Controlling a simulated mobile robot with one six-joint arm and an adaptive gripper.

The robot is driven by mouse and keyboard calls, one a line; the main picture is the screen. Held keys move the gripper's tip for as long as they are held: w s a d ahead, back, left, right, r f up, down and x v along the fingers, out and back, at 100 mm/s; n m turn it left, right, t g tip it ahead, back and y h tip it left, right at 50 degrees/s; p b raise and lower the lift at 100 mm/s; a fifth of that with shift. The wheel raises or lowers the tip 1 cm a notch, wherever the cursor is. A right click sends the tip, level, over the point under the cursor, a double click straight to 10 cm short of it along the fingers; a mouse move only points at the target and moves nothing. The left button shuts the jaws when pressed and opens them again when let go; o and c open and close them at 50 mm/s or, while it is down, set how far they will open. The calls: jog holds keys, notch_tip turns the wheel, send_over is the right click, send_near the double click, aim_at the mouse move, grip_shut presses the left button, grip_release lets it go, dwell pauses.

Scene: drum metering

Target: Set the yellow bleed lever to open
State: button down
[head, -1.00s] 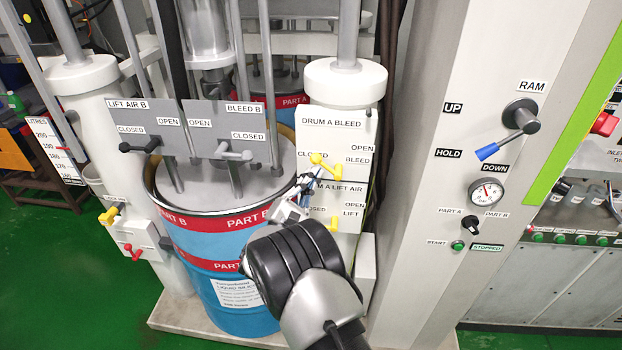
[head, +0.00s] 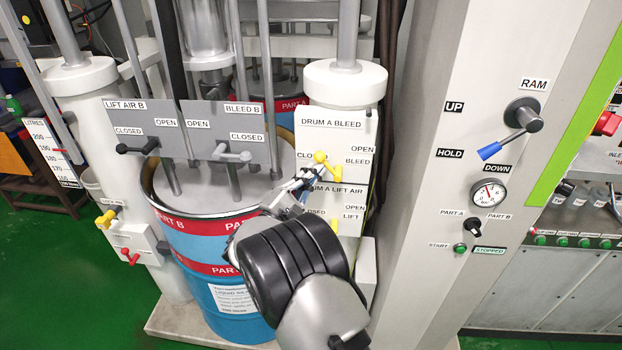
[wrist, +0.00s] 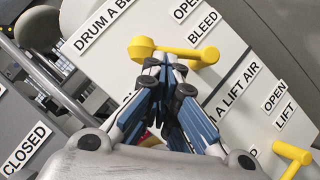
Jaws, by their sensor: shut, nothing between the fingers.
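The yellow bleed lever (head: 320,158) is on the white DRUM A BLEED panel (head: 331,112). In the wrist view the lever (wrist: 180,53) lies across the top of the fingers. The fingers hide part of the CLOSED label.
A second yellow lever (wrist: 292,156), for DRUM A LIFT AIR, sits lower on the panel. The RAM column (head: 450,200) rises at right.

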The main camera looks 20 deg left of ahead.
aim_at(322, 162)
jog(key=shift+w+d+r+m+g+b, duration=0.1)
jog(key=shift+d+r+m+g+b, duration=0.4)
jog(key=shift+m, duration=0.55)
jog(key=shift+w+d+r+m+g+b, duration=0.1)
jog(key=shift+d+r+m+g+b, duration=0.05)
jog(key=shift+r+m+g+b, duration=0.65)
jog(key=shift+w+d+r+m+g+b, duration=0.1)
jog(key=shift+d+r+m+g+b, duration=0.2)
jog(key=shift+m+g+b, duration=0.65)
jog(key=shift+d+m+t, duration=0.1)
jog(key=shift+m+t, duration=0.25)
jog(key=shift+m, duration=0.05)
